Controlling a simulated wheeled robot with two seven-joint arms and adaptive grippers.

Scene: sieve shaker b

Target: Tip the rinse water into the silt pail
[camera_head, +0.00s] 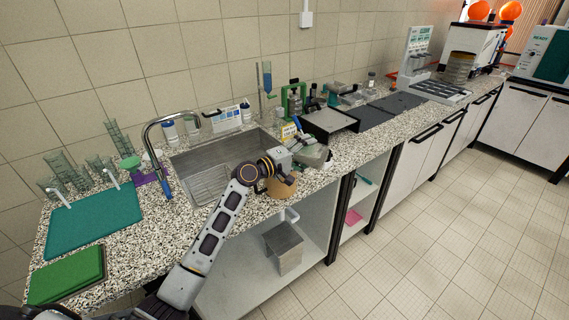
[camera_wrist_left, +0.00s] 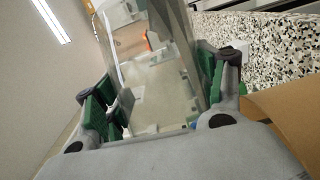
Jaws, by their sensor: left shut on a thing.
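My left gripper (camera_head: 300,146) reaches over the counter to the right of the sink. In the left wrist view its green-padded fingers (camera_wrist_left: 163,95) are shut on a clear, see-through vessel (camera_wrist_left: 155,80), which looks tilted in that picture. I cannot make out any water in it. A brown rounded thing (camera_head: 283,186) sits just below the gripper at the counter's front edge, partly hidden by my arm; a brown surface (camera_wrist_left: 292,112) also shows in the left wrist view. I cannot tell whether it is the silt pail. My right gripper is out of view.
A steel sink (camera_head: 200,163) with a curved tap (camera_head: 158,125) is left of the gripper. A grey metal box (camera_head: 284,250) stands on the open shelf below. Dark-topped trays (camera_head: 330,122) and bottles crowd the counter behind. A teal mat (camera_head: 95,222) lies at left.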

